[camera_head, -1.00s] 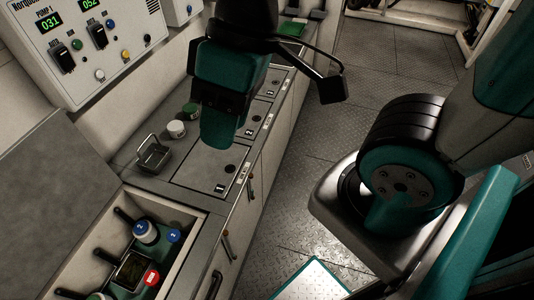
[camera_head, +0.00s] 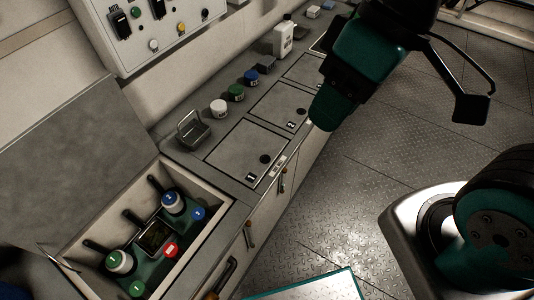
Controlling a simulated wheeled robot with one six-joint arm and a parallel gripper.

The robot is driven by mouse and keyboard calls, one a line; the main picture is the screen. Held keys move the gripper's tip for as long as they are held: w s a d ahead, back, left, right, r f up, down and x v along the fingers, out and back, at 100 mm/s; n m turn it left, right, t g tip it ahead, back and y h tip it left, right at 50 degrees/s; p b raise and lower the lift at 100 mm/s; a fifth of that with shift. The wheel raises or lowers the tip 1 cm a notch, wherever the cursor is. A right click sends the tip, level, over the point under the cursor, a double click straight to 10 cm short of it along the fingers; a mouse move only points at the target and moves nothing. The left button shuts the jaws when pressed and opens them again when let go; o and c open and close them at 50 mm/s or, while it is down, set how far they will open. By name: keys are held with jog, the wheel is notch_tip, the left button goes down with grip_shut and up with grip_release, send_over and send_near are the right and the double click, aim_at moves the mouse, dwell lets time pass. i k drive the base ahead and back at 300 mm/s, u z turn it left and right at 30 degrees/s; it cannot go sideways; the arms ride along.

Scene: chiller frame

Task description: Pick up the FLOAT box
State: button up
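I cannot read a FLOAT label on anything in this view. Small box-like things stand along the back of the counter: a dark grey one (camera_head: 265,64), a pale one (camera_head: 313,12) and a blue one (camera_head: 328,5) at the far end. I cannot tell if any of them is the FLOAT box. My gripper (camera_head: 324,112) is at the upper right, at the end of the dark and teal arm, and seems to hang over the counter's front edge, apart from these things. Its fingers cannot be made out, so I cannot tell whether it is open.
A wire-handled metal basket (camera_head: 192,131), white jar (camera_head: 219,108), green-topped jar (camera_head: 236,93), blue-topped jar (camera_head: 251,77) and white bottle (camera_head: 283,39) line the counter (camera_head: 225,165). An open bin (camera_head: 217,205) at lower left holds jars and black-handled items. The floor (camera_head: 345,195) is clear.

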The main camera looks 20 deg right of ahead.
aim_at(268, 63)
jog(key=z, duration=0.5)
jog(key=k, duration=1.25)
jog(key=z, duration=1.05)
jog(key=i, duration=3.15)
jog(key=u, duration=0.75)
jog(key=i, duration=0.75)
jog(key=u, duration=1.55)
jog(key=i, duration=0.8)
jog(key=u, duration=0.7)
